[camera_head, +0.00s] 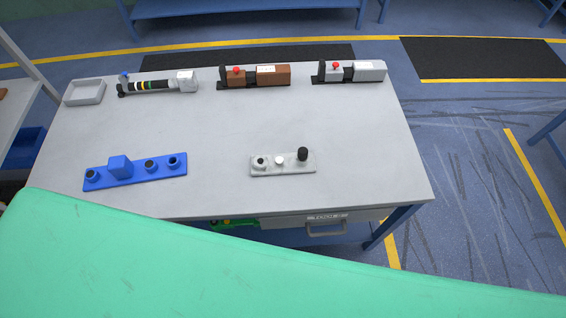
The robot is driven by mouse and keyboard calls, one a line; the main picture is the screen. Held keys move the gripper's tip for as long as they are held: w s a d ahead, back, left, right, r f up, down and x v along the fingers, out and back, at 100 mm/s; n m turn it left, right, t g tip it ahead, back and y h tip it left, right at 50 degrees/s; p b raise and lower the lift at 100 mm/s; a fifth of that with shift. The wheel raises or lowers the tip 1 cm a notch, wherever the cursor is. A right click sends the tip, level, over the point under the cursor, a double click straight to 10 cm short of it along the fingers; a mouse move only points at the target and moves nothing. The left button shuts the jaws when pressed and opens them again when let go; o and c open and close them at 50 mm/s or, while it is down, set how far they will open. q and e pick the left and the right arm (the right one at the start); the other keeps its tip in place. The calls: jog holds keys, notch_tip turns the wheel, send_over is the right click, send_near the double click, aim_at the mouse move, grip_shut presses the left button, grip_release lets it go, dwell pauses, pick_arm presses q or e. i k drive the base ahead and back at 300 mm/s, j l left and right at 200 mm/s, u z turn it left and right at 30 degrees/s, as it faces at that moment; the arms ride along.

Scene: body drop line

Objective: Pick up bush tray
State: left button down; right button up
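No label in view says which thing is the bush tray. A long blue tray (136,174) lies at the front left of the grey table, with several dark round bush-like parts and a blue block on it. A short light-grey plate (270,172) lies to its right, holding a dark-ringed part, a white part and a black knob. A small empty grey tray (84,92) with raised walls sits at the table's back left corner. Neither of my grippers shows in this view.
The grey table (220,130) is clear in its middle. Along its back stand a banded black fixture (152,85), a brown fixture (265,76) and a grey fixture (362,72). A large mint-green surface (150,255) covers the foreground. A drawer (325,222) is under the table.

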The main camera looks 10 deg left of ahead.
aim_at(119, 171)
jog(key=u, duration=1.8)
